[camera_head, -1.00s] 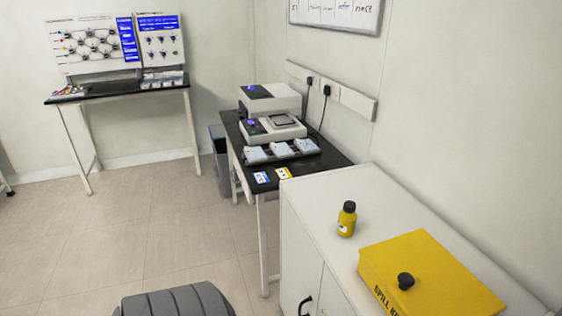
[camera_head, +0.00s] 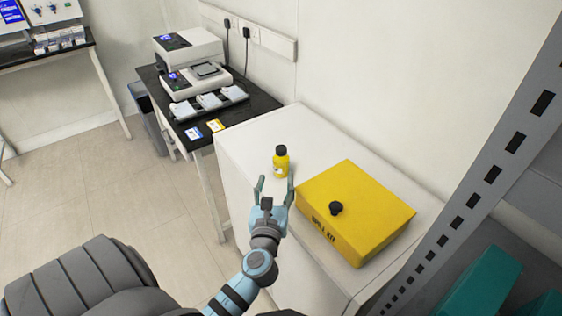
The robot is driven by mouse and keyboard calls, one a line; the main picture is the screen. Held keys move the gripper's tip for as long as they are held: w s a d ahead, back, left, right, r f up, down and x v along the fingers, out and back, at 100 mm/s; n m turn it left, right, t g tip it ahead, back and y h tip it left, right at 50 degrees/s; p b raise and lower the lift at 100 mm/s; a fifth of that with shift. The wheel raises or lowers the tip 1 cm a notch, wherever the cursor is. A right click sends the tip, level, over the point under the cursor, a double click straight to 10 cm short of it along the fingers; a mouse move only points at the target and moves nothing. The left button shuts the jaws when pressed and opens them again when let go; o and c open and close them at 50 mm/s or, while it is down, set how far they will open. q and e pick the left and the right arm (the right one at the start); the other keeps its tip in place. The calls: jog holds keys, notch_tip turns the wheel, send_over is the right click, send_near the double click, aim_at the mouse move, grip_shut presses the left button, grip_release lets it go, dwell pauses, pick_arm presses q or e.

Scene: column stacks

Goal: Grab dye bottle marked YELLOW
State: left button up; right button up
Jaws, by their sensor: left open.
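The yellow dye bottle (camera_head: 281,162) with a black cap stands upright on the white cabinet top, left of the spill kit box. A pale label shows low on its front, too small to read. My left gripper (camera_head: 274,184) is open, its two fingers pointing at the bottle from the near side. The bottle lies just beyond the fingertips in the picture; I cannot tell whether they touch it. My right gripper is not in view.
A yellow spill kit box (camera_head: 372,205) with a black knob sits close right of the gripper. A black-topped bench (camera_head: 255,105) with lab instruments stands behind the cabinet (camera_head: 235,150). A grey perforated upright (camera_head: 480,180) rises at the right.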

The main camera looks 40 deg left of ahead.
aim_at(281, 152)
pick_arm(q)
jog(key=b+x, duration=0.1)
jog(key=x, duration=1.3)
jog(key=shift+w+a+b, duration=0.25)
jog(key=shift+b, duration=0.05)
jog(key=shift+s+r, duration=0.1)
grip_shut()
